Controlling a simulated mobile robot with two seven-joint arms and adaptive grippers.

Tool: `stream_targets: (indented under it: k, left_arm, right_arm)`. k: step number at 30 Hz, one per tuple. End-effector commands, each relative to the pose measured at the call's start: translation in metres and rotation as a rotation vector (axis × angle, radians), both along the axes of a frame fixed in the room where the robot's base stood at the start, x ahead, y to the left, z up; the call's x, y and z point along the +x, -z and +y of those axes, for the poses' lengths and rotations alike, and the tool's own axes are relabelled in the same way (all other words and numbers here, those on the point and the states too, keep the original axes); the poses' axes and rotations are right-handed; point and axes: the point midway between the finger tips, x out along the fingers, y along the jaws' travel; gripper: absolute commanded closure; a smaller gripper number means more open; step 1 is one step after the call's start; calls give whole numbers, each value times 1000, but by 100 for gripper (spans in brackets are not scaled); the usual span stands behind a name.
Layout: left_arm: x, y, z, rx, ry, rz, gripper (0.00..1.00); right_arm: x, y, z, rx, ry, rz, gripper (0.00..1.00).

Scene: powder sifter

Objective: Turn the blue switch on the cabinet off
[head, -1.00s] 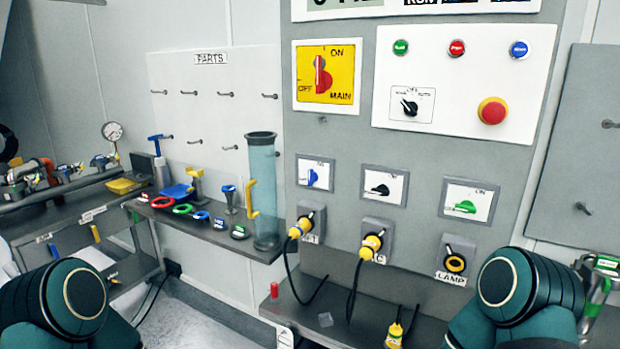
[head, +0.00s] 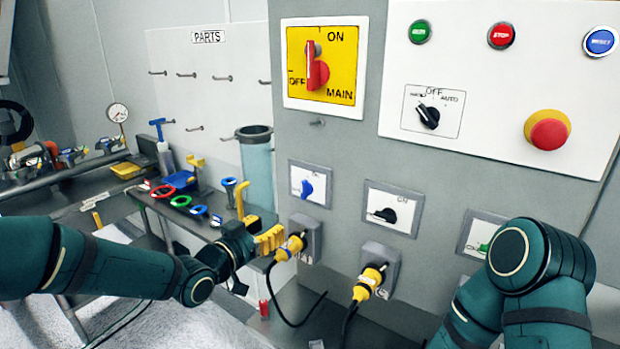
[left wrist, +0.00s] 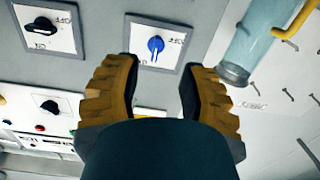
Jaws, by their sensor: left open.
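The blue switch (head: 306,188) is a small knob on a white plate in a grey frame on the cabinet (head: 335,150), at its lower left. It also shows in the left wrist view (left wrist: 155,46), above and between my fingers. My left gripper (head: 266,232) has yellow fingers and is below and left of the switch, beside a yellow plug. In the left wrist view its fingers (left wrist: 160,85) are spread apart with nothing between them. It does not touch the switch. My right arm is at the lower right; its gripper is not visible.
Yellow plugs (head: 290,247) with black cables stick out under the switches. A black switch (head: 384,215) is to the right. A clear cylinder (head: 257,170) and coloured rings stand on the shelf at left. A red emergency button (head: 548,132) is above right.

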Motion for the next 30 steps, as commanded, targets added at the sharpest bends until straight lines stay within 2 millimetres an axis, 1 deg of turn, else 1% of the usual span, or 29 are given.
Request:
stream_targets:
  k: [1,3,6,11,24,30]
  left_arm:
    - [1,-13,1,4,6,-34,59]
    - [1,-23,-1,6,14,-61,59]
    - [4,-27,-4,7,19,-75,59]
    - [20,-26,-16,8,21,-72,59]
    - [87,-26,-65,8,19,-70,59]
    - [106,-25,-78,8,18,-70,59]
  right_arm:
    - [0,-2,0,0,0,0,100]
    - [0,-2,0,1,0,0,100]
    - [0,-3,0,1,0,0,100]
    - [0,-5,0,1,0,0,100]
    - [0,-17,-1,3,0,-1,100]
    - [0,-20,-1,4,0,-1,100]
